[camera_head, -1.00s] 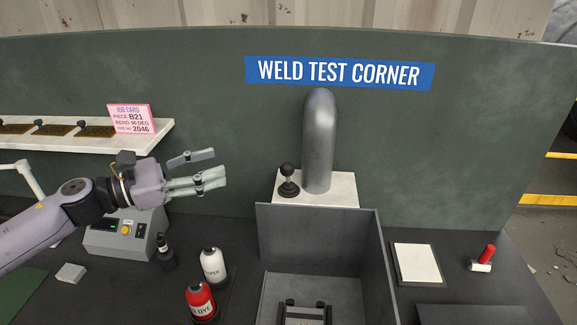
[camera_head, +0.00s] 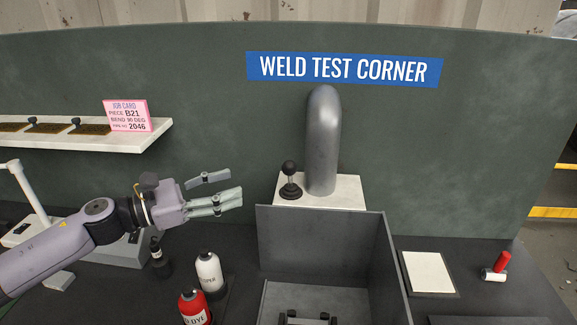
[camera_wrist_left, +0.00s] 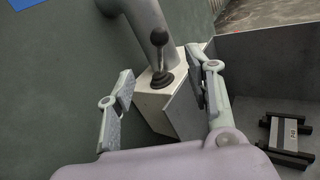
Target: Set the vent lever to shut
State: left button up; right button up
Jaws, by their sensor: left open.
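The vent lever (camera_head: 290,180) is a black ball-topped stick on a round black base. It stands about upright on a pale block (camera_head: 340,191), just left of the grey bent pipe (camera_head: 323,140). In the left wrist view the lever (camera_wrist_left: 159,60) shows ahead, between and beyond the finger tips. My left gripper (camera_head: 226,187) is open and empty. It points right toward the lever, with a gap between them. In the left wrist view its two fingers (camera_wrist_left: 165,88) are spread wide. My right gripper is not in view.
A grey open-topped box (camera_head: 318,232) stands in front of the block. A white bottle (camera_head: 209,272) and a red dye bottle (camera_head: 194,307) stand below my left gripper. A shelf (camera_head: 140,138) with a pink job card (camera_head: 127,116) is at the left.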

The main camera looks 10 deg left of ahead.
aim_at(284, 169)
pick_arm(q)
jog(key=p+x, duration=0.5)
jog(key=x, duration=0.8)
jog(key=shift+w+d+r, duration=0.1)
jog(key=shift+w+d, duration=0.05)
jog(key=shift+d, duration=0.15)
jog(key=shift+w+d+p, duration=0.35)
jog(key=shift+w+d, duration=0.05)
jog(key=shift+d, duration=0.1)
jog(key=shift+c, duration=0.3)
grip_shut()
